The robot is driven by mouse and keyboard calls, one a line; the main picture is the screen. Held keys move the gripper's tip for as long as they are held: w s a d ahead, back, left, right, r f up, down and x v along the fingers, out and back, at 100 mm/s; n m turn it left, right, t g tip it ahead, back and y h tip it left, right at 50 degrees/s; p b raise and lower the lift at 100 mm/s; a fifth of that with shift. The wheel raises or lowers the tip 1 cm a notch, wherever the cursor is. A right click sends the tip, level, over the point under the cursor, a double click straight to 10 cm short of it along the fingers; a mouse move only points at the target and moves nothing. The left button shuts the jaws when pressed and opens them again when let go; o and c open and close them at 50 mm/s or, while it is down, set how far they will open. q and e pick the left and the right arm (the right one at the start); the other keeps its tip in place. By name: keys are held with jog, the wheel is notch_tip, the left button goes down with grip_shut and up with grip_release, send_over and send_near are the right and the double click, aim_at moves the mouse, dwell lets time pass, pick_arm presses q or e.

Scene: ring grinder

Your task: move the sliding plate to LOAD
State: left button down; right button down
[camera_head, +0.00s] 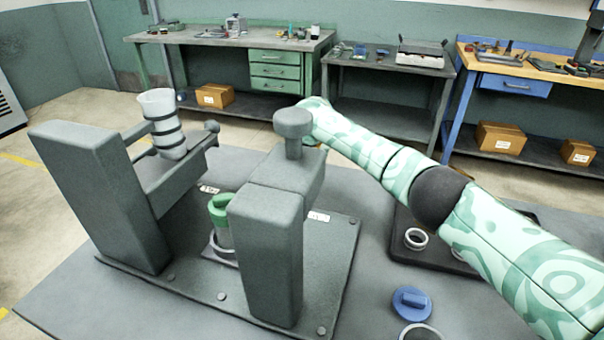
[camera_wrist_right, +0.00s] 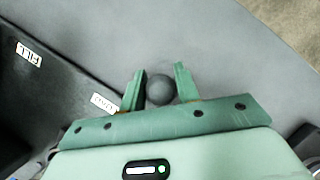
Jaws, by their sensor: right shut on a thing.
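The sliding plate (camera_head: 213,252) shows as a small light plate low between the two grey columns of the machine, mostly hidden by the right column (camera_head: 268,250). A green-capped cup (camera_head: 222,222) stands on it. White labels lie on the base; in the right wrist view one reads FILL (camera_wrist_right: 29,54) and the other (camera_wrist_right: 103,103) is hard to read. My right gripper (camera_wrist_right: 160,85) is shut on a dark round knob (camera_wrist_right: 159,90), one finger on each side. My left gripper is not in view.
A white cup with dark bands (camera_head: 163,122) sits on the left column's arm. A round knob (camera_head: 293,122) tops the right column. A blue lid (camera_head: 411,302), a ring (camera_head: 420,334) and a dark tray (camera_head: 452,258) with a ring (camera_head: 416,238) lie at the right.

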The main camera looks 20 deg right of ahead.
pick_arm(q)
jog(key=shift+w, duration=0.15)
pick_arm(e)
jog(key=c, duration=1)
grip_release()
jog(key=shift+c, duration=0.2)
pick_arm(q)
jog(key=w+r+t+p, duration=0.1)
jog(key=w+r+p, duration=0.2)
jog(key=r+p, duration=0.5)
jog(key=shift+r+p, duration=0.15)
jog(key=shift+p, duration=0.2)
pick_arm(e)
jog(key=v, duration=1.6)
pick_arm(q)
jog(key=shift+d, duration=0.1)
pick_arm(e)
jog(key=shift+s+r, duration=0.1)
jog(key=shift+r, duration=0.05)
